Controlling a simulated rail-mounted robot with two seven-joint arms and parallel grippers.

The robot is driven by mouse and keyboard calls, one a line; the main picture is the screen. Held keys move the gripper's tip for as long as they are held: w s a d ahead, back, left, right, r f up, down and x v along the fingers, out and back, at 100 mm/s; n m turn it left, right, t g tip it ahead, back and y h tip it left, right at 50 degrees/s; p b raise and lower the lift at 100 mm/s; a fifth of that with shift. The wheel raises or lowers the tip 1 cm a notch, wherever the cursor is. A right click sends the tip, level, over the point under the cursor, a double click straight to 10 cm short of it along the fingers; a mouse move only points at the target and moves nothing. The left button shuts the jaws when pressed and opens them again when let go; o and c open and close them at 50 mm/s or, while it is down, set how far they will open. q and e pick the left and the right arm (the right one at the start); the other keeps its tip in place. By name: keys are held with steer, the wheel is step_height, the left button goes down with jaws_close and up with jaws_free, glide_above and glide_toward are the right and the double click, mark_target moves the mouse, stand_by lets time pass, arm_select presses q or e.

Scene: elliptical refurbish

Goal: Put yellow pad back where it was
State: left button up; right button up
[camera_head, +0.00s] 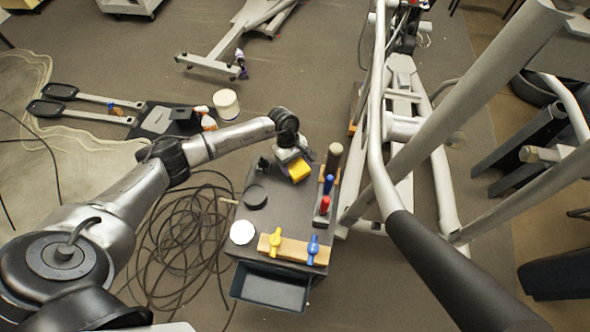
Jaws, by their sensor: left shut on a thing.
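The yellow pad (299,170) is a small yellow block above the far part of the dark cart top (282,212). My left gripper (291,157) reaches in from the left and is shut on the yellow pad, pointing down over the cart. The gripper hides part of the pad, and I cannot tell whether the pad touches the cart top. My right gripper does not show.
The cart holds a black round item (255,196), a white disc (242,232), a wooden block with yellow and blue clamps (292,249), and red and blue tools (325,195). An elliptical frame (405,190) stands close on the right. Black cables (185,245) lie left.

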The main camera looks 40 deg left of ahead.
mark_target(295, 170)
arm_select(q)
steer(key=shift+f, duration=1.9)
steer(key=shift+f, duration=0.15)
steer(key=o, duration=0.8)
steer(key=v, duration=1.2)
steer(key=shift+a+b, duration=0.1)
steer(key=shift+b, duration=0.2)
